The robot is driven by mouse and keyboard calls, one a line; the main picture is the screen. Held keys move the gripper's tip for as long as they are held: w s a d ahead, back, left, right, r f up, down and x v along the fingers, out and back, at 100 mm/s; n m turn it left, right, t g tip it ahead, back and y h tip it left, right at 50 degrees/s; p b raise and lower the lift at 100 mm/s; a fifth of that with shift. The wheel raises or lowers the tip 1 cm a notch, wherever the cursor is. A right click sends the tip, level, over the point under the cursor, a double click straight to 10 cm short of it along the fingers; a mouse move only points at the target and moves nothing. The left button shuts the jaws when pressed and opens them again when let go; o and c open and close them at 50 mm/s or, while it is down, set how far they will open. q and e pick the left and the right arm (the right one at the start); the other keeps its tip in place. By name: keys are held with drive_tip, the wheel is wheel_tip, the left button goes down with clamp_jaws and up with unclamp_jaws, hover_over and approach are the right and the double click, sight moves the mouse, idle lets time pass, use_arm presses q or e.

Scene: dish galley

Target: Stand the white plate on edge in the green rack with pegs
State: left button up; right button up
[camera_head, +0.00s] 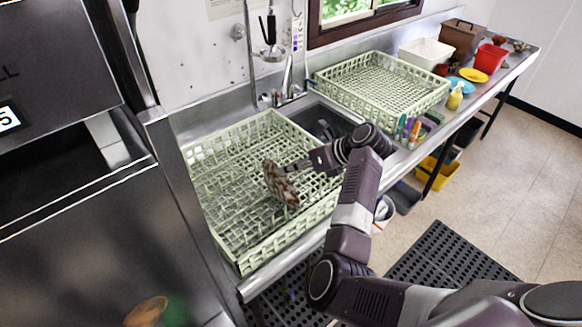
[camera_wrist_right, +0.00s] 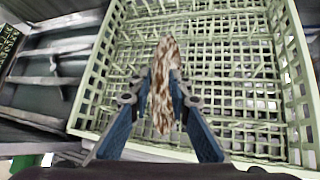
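The plate (camera_head: 281,186) is white with heavy brown blotches. My right gripper (camera_head: 305,166) is shut on it and holds it on edge over the near green rack (camera_head: 245,262). In the right wrist view the plate (camera_wrist_right: 163,112) is seen nearly edge-on between the two blue fingers of the gripper (camera_wrist_right: 163,84). The rack's open lattice (camera_wrist_right: 235,105) lies beneath it, with rows that look like pegs. Whether the plate's lower edge touches the rack is not clear. My left gripper is not in view.
A second green rack (camera_head: 430,101) stands farther along the counter, past the sink (camera_head: 328,122). Beyond it are a white bin (camera_head: 426,52), a red container (camera_head: 490,58) and a yellow bottle (camera_head: 455,97). A steel machine (camera_head: 90,225) borders the near rack on the left.

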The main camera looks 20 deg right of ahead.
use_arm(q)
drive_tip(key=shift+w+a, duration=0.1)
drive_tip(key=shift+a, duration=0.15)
use_arm(e)
drive_tip(key=shift+o, duration=0.4)
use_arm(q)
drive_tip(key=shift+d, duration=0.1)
use_arm(e)
drive_tip(key=v, duration=1.2)
